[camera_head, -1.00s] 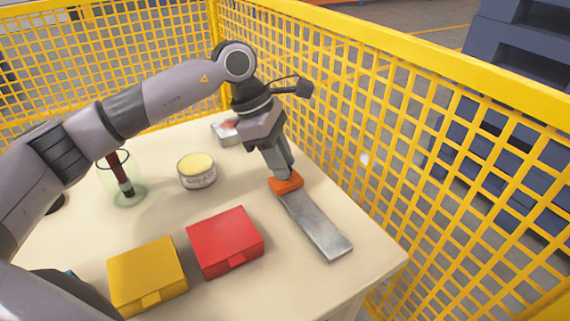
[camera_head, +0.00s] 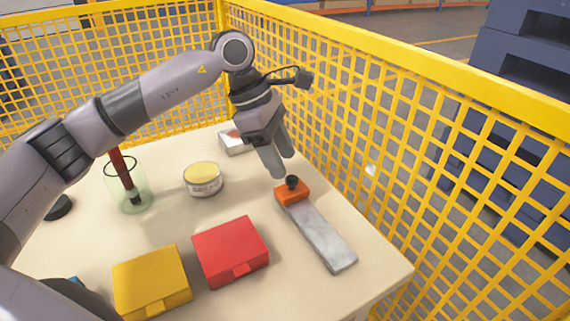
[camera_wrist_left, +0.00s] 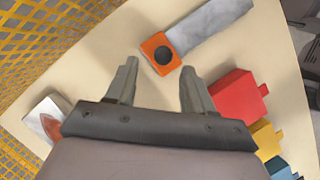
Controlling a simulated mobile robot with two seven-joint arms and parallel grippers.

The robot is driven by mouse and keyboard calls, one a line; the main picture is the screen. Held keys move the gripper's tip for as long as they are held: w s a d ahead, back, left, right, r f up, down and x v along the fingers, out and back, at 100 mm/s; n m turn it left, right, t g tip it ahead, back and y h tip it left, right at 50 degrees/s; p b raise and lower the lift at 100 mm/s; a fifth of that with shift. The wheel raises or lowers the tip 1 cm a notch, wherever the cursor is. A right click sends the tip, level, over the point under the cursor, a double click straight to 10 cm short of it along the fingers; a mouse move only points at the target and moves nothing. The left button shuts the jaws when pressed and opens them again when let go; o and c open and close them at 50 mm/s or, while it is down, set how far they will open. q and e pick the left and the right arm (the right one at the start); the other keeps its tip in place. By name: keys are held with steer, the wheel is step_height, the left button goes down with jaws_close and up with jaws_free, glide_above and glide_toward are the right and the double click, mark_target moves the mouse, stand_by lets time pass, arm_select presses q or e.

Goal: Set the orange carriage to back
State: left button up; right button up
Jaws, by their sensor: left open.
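The orange carriage (camera_head: 293,192), with a black knob on top, sits at the far end of a grey metal rail (camera_head: 325,236) on the table. In the left wrist view the carriage (camera_wrist_left: 160,53) is at the end of the rail (camera_wrist_left: 208,25), beyond the fingertips. My left gripper (camera_head: 282,168) is open and empty, a little above and behind the carriage, apart from it. Both its fingers (camera_wrist_left: 158,80) show in the left wrist view with a gap between them. My right gripper is not in view.
A red box (camera_head: 230,250) and a yellow box (camera_head: 151,282) stand left of the rail. A round tin (camera_head: 203,180), a glass (camera_head: 129,190) holding a red-handled tool, and a small white box (camera_head: 236,141) stand farther back. Yellow mesh fencing (camera_head: 420,150) runs close along the table's right side.

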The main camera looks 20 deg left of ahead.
arm_select(q)
steer(key=v, duration=0.4)
stand_by(0.5)
